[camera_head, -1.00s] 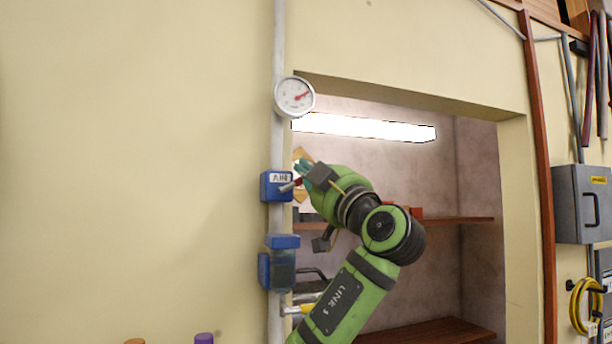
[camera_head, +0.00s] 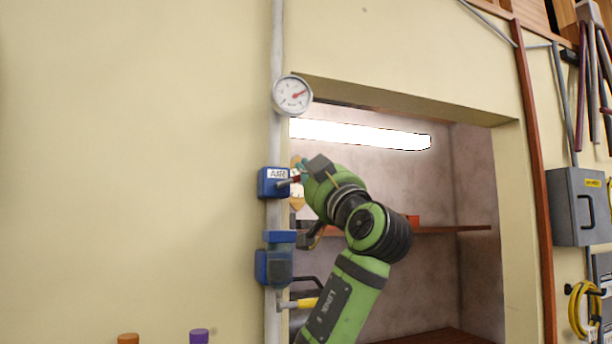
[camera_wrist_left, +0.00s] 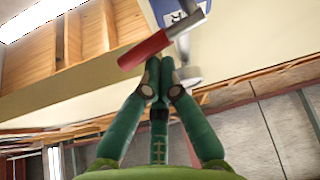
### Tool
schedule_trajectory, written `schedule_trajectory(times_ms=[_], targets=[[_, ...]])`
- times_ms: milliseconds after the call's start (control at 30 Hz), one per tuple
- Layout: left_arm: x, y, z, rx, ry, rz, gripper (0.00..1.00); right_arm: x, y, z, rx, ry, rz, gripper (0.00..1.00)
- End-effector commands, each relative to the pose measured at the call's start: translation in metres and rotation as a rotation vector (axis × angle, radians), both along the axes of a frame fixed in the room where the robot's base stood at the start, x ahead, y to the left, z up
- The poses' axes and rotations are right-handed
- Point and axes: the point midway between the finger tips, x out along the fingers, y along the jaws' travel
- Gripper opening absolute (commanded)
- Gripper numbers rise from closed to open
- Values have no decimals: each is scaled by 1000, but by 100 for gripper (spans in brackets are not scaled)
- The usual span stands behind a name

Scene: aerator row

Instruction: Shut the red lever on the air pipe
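The air pipe (camera_head: 277,130) runs vertically up the cream wall. A blue block labelled AIR (camera_head: 270,182) sits on it, with a grey stem on its right. The red lever (camera_wrist_left: 145,50) is clear in the left wrist view, slanting across just beyond my fingertips. In the head view it is small and mostly hidden by my gripper. My left gripper (camera_wrist_left: 160,64) has its green fingers together at the tips, with nothing seen between them. The tips are very near the lever; I cannot tell whether they touch it. My right gripper is in neither view.
A round gauge (camera_head: 292,95) is above the block. A second blue fitting (camera_head: 274,265) and a yellow-handled lever (camera_head: 304,303) are below. Right of the pipe is a recess with a wooden shelf (camera_head: 455,229). A grey cabinet (camera_head: 577,207) hangs far right.

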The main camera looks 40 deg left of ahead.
Motion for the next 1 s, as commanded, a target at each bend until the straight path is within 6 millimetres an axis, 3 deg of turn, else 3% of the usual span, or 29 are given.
schedule_trajectory(times_ms=[300,1000], targets=[[3,-2,-7,44,86,-2,0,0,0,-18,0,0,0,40],[4,-2,-9,43,83,1,0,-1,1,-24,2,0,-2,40]])
